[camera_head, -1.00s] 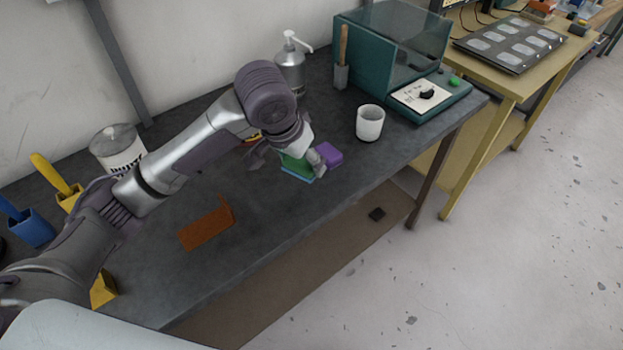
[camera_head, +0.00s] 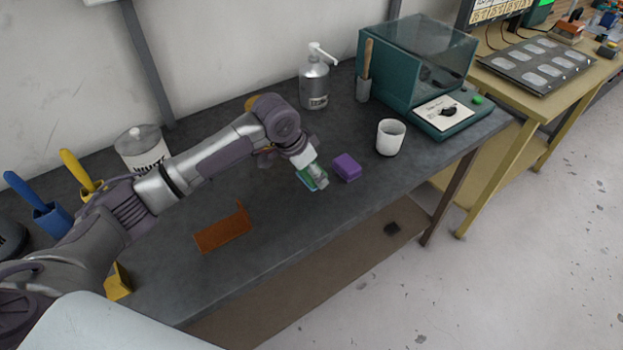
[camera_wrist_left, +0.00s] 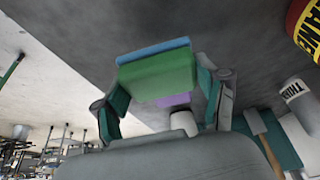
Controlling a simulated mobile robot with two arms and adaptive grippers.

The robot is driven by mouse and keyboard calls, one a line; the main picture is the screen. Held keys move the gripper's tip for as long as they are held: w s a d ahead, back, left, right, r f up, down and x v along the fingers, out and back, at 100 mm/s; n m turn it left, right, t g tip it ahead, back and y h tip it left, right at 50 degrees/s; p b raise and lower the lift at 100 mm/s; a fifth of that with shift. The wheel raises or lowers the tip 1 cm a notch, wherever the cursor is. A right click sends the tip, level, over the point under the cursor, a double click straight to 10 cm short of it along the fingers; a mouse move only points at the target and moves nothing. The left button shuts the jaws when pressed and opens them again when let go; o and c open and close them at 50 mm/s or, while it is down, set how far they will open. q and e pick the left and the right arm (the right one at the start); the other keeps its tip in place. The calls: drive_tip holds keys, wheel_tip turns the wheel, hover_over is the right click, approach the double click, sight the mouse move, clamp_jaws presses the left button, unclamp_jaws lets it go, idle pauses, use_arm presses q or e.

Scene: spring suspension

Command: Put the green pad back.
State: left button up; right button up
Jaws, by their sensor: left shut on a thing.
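The green pad (camera_head: 316,172), with a thin blue layer on one face, is in my left gripper (camera_head: 313,174) above the dark bench, close to a purple block. It looks tilted in the head view. In the left wrist view the green pad (camera_wrist_left: 158,76) lies across between the two fingers of my left gripper (camera_wrist_left: 162,88), with its blue layer (camera_wrist_left: 152,50) on the side away from the palm. The fingers are shut on it. The gap between pad and bench is hard to judge. My right gripper is not in view.
The purple block (camera_head: 346,168) sits just right of the gripper, and a white cup (camera_head: 390,137) stands beyond it. An orange-brown angled piece (camera_head: 222,233) lies on the bench (camera_head: 270,225) nearer me. A teal machine (camera_head: 412,70) and a pump bottle (camera_head: 314,82) stand at the back.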

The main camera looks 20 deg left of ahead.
sight(311, 181)
use_arm(q)
drive_tip(key=shift+f+p, duration=0.3)
drive_tip(key=shift+f, duration=1.55)
drive_tip(key=o, duration=1.2)
drive_tip(key=shift+f, duration=0.15)
drive_tip(key=b+v, duration=0.1)
drive_tip(key=v, duration=1.1)
